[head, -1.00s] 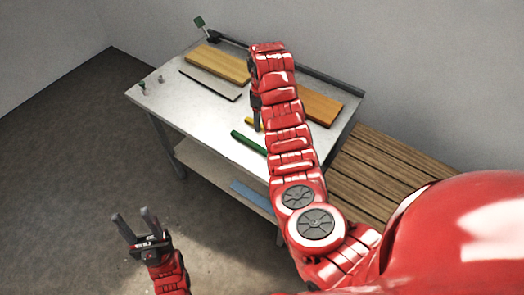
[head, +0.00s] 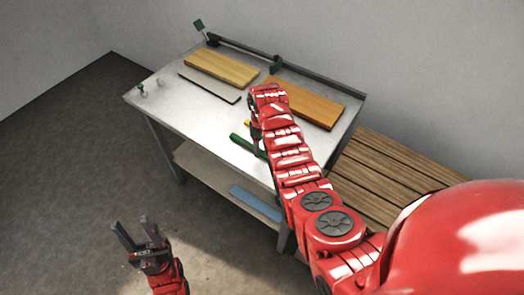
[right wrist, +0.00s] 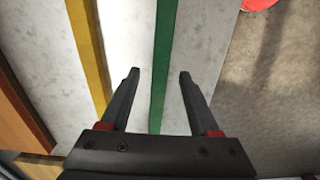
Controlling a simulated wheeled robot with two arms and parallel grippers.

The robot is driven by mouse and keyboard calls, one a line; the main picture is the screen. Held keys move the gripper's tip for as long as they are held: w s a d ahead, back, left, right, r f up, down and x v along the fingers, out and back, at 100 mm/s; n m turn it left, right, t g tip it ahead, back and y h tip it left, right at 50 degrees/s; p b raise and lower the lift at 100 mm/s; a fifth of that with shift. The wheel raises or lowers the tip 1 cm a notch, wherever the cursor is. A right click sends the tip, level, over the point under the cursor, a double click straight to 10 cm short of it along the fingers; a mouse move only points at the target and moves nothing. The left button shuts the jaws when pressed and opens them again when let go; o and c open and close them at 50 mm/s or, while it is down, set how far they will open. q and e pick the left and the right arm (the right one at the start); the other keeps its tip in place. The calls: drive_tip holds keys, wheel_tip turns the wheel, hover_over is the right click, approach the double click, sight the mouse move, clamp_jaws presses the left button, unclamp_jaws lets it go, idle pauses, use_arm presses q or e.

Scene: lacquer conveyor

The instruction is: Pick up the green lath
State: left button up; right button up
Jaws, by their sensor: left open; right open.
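The green lath (head: 247,145) lies on the grey metal table near its front edge, partly hidden by my right arm in the head view. In the right wrist view the green lath (right wrist: 162,65) runs up the picture between the fingertips of my right gripper (right wrist: 158,75). That gripper is open and empty; I cannot tell its height above the lath. In the head view its fingers are mostly hidden by the arm. My left gripper (head: 134,238) is open and empty, out over the floor in front of the table.
A yellow lath (right wrist: 85,45) lies beside the green one, left of the fingers. On the table (head: 180,112) are a yellow board (head: 220,67), an orange board (head: 305,103) and a thin grey strip (head: 208,86). A blue piece (head: 256,203) is on the lower shelf. A slatted wooden bench (head: 380,175) stands right.

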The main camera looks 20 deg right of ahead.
sight(262, 154)
drive_tip(key=shift+f, duration=1.05)
drive_tip(key=shift+c, duration=0.3)
clamp_jaws()
